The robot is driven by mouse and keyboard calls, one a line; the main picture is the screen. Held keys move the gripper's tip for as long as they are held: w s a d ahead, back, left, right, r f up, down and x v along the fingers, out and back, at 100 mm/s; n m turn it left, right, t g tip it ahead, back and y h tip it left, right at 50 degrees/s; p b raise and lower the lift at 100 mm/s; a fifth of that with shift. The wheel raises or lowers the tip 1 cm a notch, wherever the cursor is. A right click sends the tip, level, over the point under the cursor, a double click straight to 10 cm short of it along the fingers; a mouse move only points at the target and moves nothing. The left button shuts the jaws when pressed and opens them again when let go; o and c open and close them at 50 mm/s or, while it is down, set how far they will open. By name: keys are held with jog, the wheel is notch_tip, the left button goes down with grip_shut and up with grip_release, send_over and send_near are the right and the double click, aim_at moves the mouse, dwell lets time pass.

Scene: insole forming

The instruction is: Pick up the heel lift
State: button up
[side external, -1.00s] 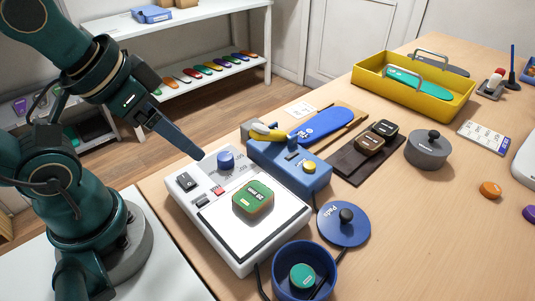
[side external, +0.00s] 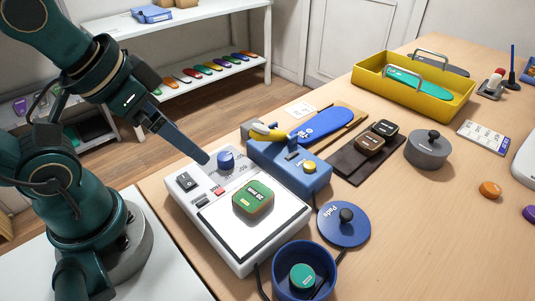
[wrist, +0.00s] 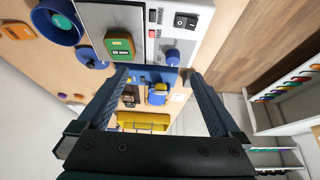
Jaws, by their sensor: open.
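I cannot tell for sure which piece is the heel lift. A small orange piece (side external: 490,189) and a purple piece (side external: 529,214) lie on the table at the right of the side view. A teal round piece (side external: 302,276) sits inside the blue pot (side external: 276,290). In the wrist view an orange block (wrist: 17,31) lies at the far left, beside the pot.
The white box (side external: 275,238) carries a green timer (side external: 253,201) and blue knob (side external: 226,160). Nearby are a blue device (side external: 300,178), blue lid (side external: 343,235), grey pot (side external: 427,155) and yellow tray (side external: 437,113). The table's right front is mostly free.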

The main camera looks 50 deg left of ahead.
jog(key=n+g, duration=0.1)
send_over(253, 195)
jog(key=s, duration=0.3)
jog(key=f, duration=0.5)
jog(key=shift+w+d+f, duration=0.15)
jog(key=shift+w+f, duration=0.1)
jog(key=shift+x, duration=2.45)
jog(key=c, duration=1.4)
